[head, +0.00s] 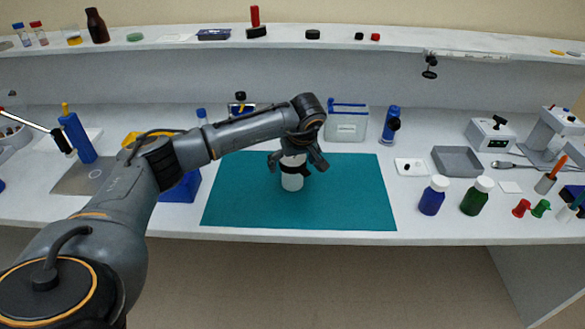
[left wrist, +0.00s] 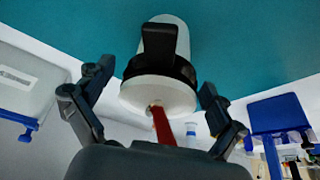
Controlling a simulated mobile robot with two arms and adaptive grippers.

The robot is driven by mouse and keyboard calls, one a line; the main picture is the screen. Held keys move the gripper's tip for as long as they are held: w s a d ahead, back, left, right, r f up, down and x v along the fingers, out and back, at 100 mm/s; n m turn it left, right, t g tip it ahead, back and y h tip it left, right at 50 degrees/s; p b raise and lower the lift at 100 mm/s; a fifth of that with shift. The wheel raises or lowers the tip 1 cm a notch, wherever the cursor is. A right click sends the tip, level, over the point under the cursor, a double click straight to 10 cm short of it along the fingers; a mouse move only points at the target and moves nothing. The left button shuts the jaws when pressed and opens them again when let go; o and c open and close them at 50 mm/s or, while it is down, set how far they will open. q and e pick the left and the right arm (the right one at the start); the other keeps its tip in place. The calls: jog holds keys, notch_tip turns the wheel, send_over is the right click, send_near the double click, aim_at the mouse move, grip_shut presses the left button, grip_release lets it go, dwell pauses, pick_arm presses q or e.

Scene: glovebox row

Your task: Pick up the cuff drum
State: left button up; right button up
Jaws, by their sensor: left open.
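The cuff drum (head: 292,182), a white cylinder with a black band, stands upright on the teal mat (head: 350,195). My left gripper (head: 296,162) is open above it, with one finger to each side of its upper part, hiding its top. In the left wrist view the drum (left wrist: 158,94) shows its white round end, black band and a black block on its side. My left gripper's fingers (left wrist: 153,100) are spread there, with gaps to the drum. A red stick (left wrist: 162,126) shows at the round end. My right gripper is not in view.
A clear bin (head: 346,124) and blue bottle (head: 391,124) stand behind the mat. Blue (head: 433,196) and green (head: 475,196) bottles stand right of it. A blue box (head: 182,188) is on the left, under my arm. The mat's right side is clear.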

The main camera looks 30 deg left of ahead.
pick_arm(q)
jog(key=c, duration=1.4)
jog(key=shift+c, duration=0.5)
jog(key=shift+r, duration=0.1)
jog(key=shift+r, duration=0.1)
